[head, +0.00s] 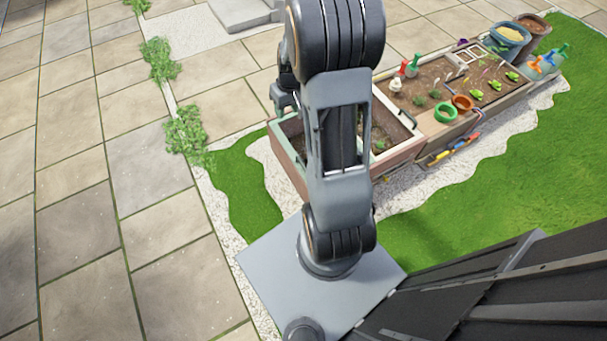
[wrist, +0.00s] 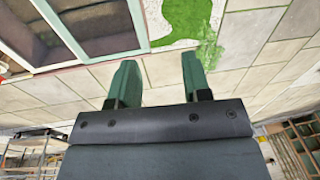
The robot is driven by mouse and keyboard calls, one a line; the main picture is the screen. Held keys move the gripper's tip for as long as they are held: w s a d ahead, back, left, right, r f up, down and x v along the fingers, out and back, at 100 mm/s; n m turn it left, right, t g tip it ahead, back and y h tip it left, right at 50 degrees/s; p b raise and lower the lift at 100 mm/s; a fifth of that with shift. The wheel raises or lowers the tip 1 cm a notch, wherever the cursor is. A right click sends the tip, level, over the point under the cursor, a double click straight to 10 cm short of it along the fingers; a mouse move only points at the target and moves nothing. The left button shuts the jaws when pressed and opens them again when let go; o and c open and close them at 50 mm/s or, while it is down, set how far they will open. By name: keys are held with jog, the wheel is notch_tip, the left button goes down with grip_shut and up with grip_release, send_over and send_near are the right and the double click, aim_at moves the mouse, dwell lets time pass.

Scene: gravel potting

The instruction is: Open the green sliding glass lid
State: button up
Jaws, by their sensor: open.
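The pale green frame (head: 284,121) of the glass lid shows at the left end of the long planter box, largely hidden behind my arm. In the wrist view, pale green framing (wrist: 95,59) fills the upper left, with dark soil visible inside it. I cannot tell from these views how far the lid is slid. My gripper (wrist: 158,78) is open with two green fingers and nothing between them. In the wrist view it is to the right of and below the frame, apart from it in the picture. In the head view my arm largely hides the gripper.
The planter (head: 430,120) holds plants, a green ring pot (head: 445,112) and an orange pot (head: 462,102). Buckets (head: 508,38) stand at its far end. Hand tools (head: 455,150) lie along its front. Lawn (head: 500,175) and open paving (head: 90,200) surround it.

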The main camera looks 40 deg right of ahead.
jog(key=y+b, duration=0.1)
jog(key=b, duration=0.6)
send_near(303, 164)
jog(key=shift+m+g, duration=0.3)
jog(key=shift+g, duration=0.1)
jog(key=f+b, duration=0.1)
jog(key=f, duration=0.2)
jog(key=a+f+b, duration=0.1)
jog(key=f+b, duration=0.1)
jog(key=f, duration=0.1)
jog(key=w+f+b, duration=0.1)
jog(key=f, duration=0.2)
jog(key=shift+a+b, duration=0.35)
jog(key=shift+b, duration=0.05)
jog(key=shift+c, duration=0.2)
grip_shut()
